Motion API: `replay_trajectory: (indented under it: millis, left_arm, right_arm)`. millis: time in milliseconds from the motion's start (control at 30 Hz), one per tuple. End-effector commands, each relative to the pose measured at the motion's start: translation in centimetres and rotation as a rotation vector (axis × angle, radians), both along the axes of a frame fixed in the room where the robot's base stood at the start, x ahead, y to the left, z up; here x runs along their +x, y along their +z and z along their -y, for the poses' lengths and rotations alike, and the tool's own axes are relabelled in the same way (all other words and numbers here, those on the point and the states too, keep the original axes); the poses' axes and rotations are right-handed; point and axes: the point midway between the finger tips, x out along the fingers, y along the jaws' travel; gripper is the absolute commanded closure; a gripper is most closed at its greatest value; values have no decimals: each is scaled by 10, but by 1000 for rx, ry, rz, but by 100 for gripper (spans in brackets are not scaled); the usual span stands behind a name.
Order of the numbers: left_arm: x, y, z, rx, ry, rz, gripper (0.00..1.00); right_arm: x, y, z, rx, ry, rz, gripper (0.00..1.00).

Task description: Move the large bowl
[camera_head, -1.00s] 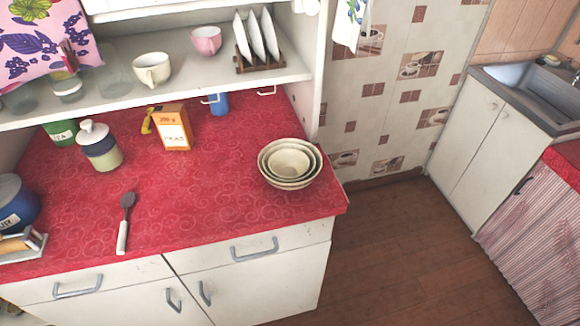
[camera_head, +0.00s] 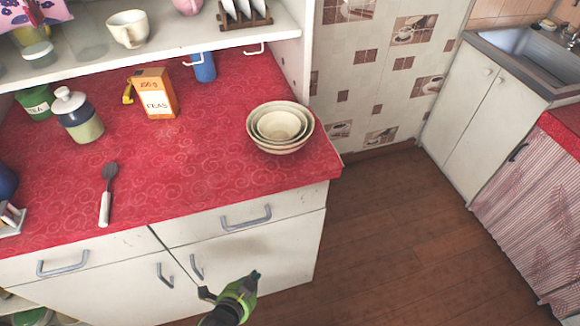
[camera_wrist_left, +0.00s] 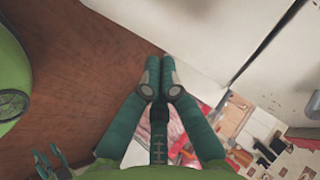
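The large bowl (camera_head: 279,149) is the outermost of several cream bowls nested together. The stack stands upright near the right front corner of the red counter (camera_head: 190,185) in the head view, and the smaller bowls (camera_head: 279,125) hide its inside. My left gripper (camera_head: 255,275) is in front of the cabinet, below the counter edge and apart from the bowls. In the left wrist view its green fingers (camera_wrist_left: 160,68) are together, with nothing seen between them. A small green gripper-like shape at that view's lower left may be my right gripper; its state is unclear.
A spatula (camera_head: 107,195), a lidded jar (camera_head: 78,115), an orange box (camera_head: 155,93) and a blue mug (camera_head: 204,67) stand or lie left of the bowls. A shelf (camera_head: 170,50) overhangs the counter's back. The wooden floor (camera_head: 400,220) at right is clear.

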Motion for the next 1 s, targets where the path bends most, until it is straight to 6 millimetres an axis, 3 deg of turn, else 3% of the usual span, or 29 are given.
replay_trajectory:
  millis: [33, 133, 300, 433, 533, 667, 1000]
  left_arm:
    - [14, 31, 15, 23, -65, 103, 100]
    - [31, 101, 40, 92, -180, 305, 100]
    - [32, 215, 64, 205, -298, 615, 100]
    - [22, 275, 69, 270, -330, 775, 100]
    - [16, 300, 69, 298, -338, 838, 100]
    - [18, 312, 71, 311, -340, 867, 100]
    - [72, 314, 100, 309, -337, 867, 100]
  right_arm:
    - [0, -10, 0, 0, 0, 1, 60]
    - [0, -19, 0, 0, -1, 1, 60]
    - [0, -32, 0, 0, -1, 1, 60]
    - [0, -37, -1, 1, -2, 1, 60]
    - [0, -39, -2, 2, -2, 1, 60]
    - [0, -37, -3, 3, -3, -1, 60]
    - [-1, -23, -3, 4, -3, -2, 60]
